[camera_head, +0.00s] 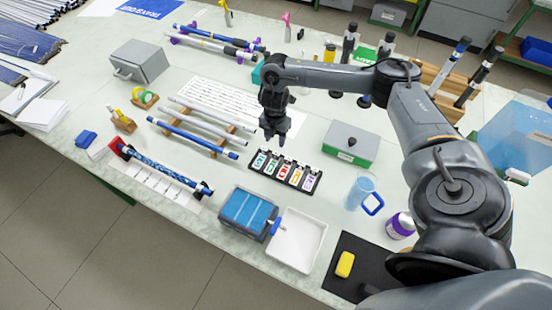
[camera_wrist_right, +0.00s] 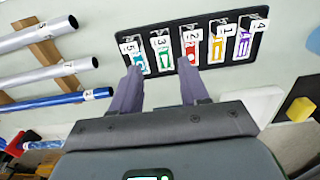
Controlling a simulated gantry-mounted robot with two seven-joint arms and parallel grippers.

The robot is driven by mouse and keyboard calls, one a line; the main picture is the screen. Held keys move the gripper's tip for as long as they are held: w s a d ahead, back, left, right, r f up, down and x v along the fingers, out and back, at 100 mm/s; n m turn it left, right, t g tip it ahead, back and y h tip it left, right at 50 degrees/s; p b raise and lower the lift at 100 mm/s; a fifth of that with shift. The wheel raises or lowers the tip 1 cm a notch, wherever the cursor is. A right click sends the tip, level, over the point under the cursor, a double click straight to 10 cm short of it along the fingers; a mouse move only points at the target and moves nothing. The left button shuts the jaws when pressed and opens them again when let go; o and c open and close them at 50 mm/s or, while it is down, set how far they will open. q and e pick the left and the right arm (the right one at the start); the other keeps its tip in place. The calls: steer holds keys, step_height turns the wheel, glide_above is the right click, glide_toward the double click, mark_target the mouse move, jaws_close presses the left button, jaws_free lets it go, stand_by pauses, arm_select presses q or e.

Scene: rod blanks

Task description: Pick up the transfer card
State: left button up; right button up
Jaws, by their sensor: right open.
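A black card holder (camera_head: 317,182) lies on the bench below my right gripper. It holds several cards with coloured symbols: teal (camera_head: 260,160), green (camera_head: 271,165), red (camera_head: 283,171), orange (camera_head: 295,176) and purple (camera_head: 308,182). In the wrist view they carry number tags, and I cannot tell which one is the transfer card. My right gripper (camera_head: 274,139) is open, points down and is empty, at the holder's far edge. In the wrist view its fingertips (camera_wrist_right: 161,69) are spread around the green card (camera_wrist_right: 165,56), apart from it as far as I can tell. My left gripper is not in view.
Rods on wooden supports (camera_head: 213,127) lie left of the holder. A grey-and-green box (camera_head: 350,143) stands to its right, with a blue jug (camera_head: 359,191) nearer. A blue-lidded box (camera_head: 247,212) and a white tray (camera_head: 297,240) are in front.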

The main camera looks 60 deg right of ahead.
mark_target(276, 153)
step_height(276, 153, down, 3)
steer(key=shift+a+f, duration=0.1)
steer(key=shift+a, duration=0.05)
steer(key=shift+s+d+f+b, duration=0.1)
steer(key=shift+d+f+b, duration=0.1)
steer(key=shift+f, duration=1.2)
steer(key=shift+d+f+b, duration=0.15)
steer(key=shift+d+f, duration=0.05)
steer(key=shift+f, duration=1.15)
steer(key=shift+c, duration=0.3)
steer(key=c, duration=0.7)
